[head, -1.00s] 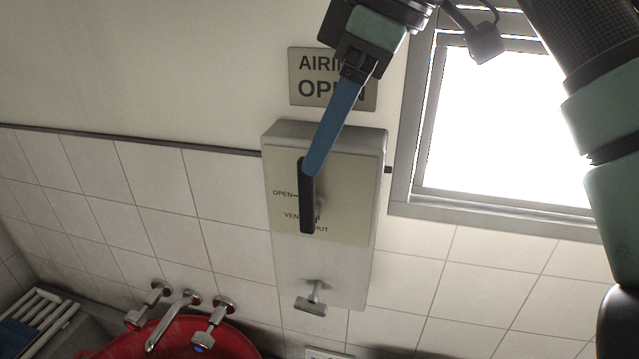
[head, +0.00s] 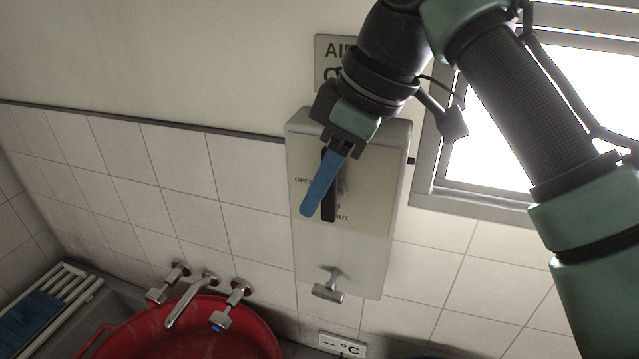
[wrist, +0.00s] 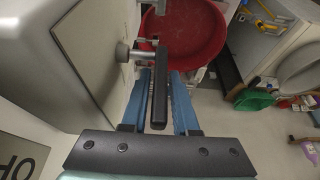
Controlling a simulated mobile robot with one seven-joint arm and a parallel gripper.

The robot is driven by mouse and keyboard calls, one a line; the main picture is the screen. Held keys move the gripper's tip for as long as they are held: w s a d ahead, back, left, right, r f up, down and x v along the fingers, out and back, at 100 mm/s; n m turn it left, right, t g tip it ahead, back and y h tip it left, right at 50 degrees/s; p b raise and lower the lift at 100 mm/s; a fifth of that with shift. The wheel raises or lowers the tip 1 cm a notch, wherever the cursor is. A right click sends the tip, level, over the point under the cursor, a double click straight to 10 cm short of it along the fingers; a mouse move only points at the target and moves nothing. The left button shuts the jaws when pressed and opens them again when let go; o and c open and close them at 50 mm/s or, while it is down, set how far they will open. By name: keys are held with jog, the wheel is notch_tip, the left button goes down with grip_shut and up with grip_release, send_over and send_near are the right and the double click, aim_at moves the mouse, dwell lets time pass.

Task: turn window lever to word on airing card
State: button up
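The airing card (head: 327,62) is on the wall above the lever box. My arm hides most of it, leaving "AI" and part of an "O"; its letters "OP" also show in the wrist view (wrist: 22,158). The black window lever (head: 330,207) points down on the pale box (head: 340,255), its lower end by the "SHUT" mark. "OPEN" is printed to its left. My gripper (head: 311,207) has blue fingers and is in front of the lever. In the wrist view the lever (wrist: 160,90) lies between the two spread fingers; I cannot tell whether they touch it.
A T-shaped handle (head: 328,287) sticks out low on the box. The window (head: 480,180) is at the right. Taps (head: 195,290) and a red basin (head: 230,335) are below left. A white rack (head: 50,305) with blue cloth is at the far left.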

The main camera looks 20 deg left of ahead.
grip_shut()
dwell(1.1)
